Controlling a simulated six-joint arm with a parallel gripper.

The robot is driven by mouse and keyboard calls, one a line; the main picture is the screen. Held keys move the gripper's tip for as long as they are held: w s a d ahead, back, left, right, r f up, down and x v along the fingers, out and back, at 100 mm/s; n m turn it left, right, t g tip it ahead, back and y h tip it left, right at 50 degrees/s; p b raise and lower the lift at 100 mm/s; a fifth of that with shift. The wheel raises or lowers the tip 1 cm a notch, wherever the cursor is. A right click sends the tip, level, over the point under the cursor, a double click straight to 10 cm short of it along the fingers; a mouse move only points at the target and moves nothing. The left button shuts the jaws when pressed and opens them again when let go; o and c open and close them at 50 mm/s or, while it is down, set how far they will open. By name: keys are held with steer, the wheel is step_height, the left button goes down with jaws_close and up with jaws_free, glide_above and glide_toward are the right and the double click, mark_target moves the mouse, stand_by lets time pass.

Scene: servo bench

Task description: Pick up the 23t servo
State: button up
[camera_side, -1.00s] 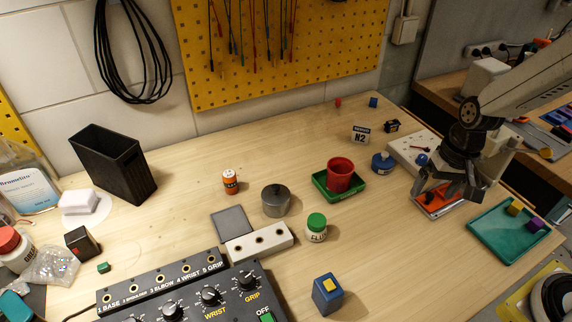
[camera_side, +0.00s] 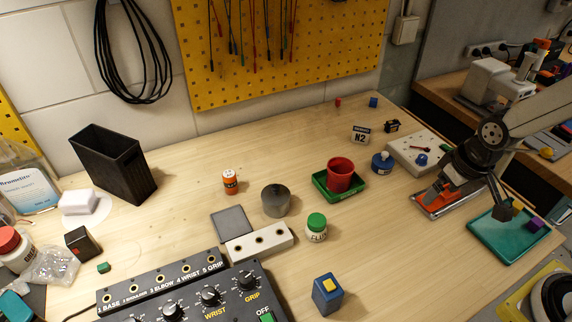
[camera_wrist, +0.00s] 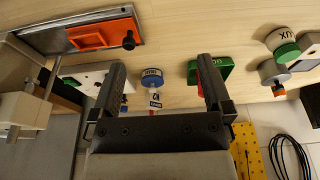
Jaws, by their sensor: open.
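A small black block with a pale marking (camera_side: 391,126), which looks like a servo, lies at the back right of the bench in the side view. I cannot read a tooth count on it or be sure it is the 23t servo. My gripper (camera_side: 470,198) is at the right, above the orange piece and the teal tray, well apart from that block. In the wrist view my gripper (camera_wrist: 161,63) is open, with nothing between its fingers. I cannot make out the black block in the wrist view.
A teal tray (camera_side: 497,246) and a metal tray with an orange piece (camera_side: 432,200) lie under my arm. Nearby are a white plate (camera_side: 402,151), blue-lidded jar (camera_side: 383,163), N2 sign (camera_side: 360,135) and red cup (camera_side: 340,175).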

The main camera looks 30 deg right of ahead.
steer(key=shift+w, duration=0.1)
stand_by(0.5)
steer(key=m, duration=0.1)
glide_above(393, 121)
steer(key=s, duration=0.1)
steer(key=shift+s+f+g, duration=0.1)
steer(key=shift+f+g, duration=0.3)
steer(key=shift+f, duration=0.8)
steer(key=shift+w+f, duration=0.2)
steer(key=shift+f, duration=1.05)
steer(key=shift+f, duration=0.15)
